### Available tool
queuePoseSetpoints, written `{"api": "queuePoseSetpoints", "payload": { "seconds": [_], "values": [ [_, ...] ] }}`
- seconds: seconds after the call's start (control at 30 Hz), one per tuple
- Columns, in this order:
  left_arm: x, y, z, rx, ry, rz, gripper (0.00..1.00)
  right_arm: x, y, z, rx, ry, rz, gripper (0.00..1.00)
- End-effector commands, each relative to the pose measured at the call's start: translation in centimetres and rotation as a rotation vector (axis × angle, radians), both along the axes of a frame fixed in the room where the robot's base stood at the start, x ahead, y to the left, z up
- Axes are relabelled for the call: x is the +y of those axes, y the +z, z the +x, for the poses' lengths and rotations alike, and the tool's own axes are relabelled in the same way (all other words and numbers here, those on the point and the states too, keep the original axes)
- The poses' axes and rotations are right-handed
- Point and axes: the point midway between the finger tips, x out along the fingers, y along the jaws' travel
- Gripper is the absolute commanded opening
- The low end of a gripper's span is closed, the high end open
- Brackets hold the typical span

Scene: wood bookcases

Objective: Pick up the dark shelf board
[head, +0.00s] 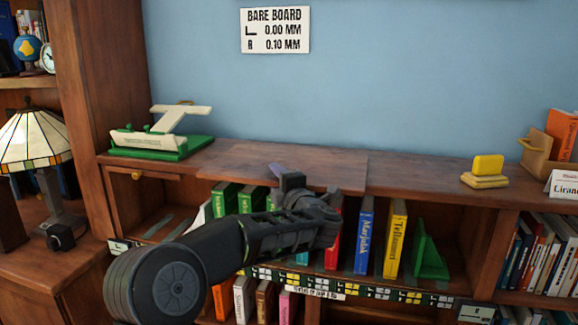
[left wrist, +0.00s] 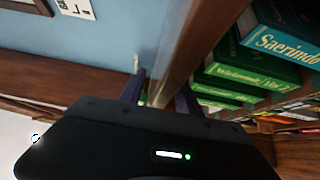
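The dark shelf board (head: 320,164) lies flat on top of the low bookcase, its front edge toward me. My left gripper (head: 284,182) is at that front edge, with one finger showing above the board; the lower finger is hard to see in the head view. In the left wrist view the board (left wrist: 188,45) runs edge-on between the two fingers of my left gripper (left wrist: 160,98). A gap shows between the board and the left finger, so the gripper looks open around the edge. My right gripper is not in view.
A green and white device (head: 165,140) stands at the top's left end. A yellow block on a stand (head: 486,170) and a wooden tray (head: 540,160) are to the right. Several books and a green bookend (head: 428,255) fill the shelf below. A lamp (head: 38,150) stands left.

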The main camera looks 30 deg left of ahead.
Motion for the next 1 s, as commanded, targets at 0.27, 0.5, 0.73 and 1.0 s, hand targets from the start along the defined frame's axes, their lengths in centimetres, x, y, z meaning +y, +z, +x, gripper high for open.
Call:
{"api": "queuePoseSetpoints", "payload": {
  "seconds": [0.27, 0.5, 0.73, 1.0],
  "values": [
    [0.00, 0.01, -0.01, 0.000, 0.000, 0.000, 0.24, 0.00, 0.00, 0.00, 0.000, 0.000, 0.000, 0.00],
    [0.00, 0.01, -0.01, 0.000, 0.000, 0.000, 0.05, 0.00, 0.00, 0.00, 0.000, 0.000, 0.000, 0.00],
    [0.00, 0.00, -0.01, 0.000, 0.000, 0.000, 0.00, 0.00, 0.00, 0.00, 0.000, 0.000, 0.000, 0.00],
    [0.00, 0.00, -0.01, 0.000, 0.000, 0.000, 0.00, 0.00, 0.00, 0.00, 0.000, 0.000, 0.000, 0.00]
  ]
}}
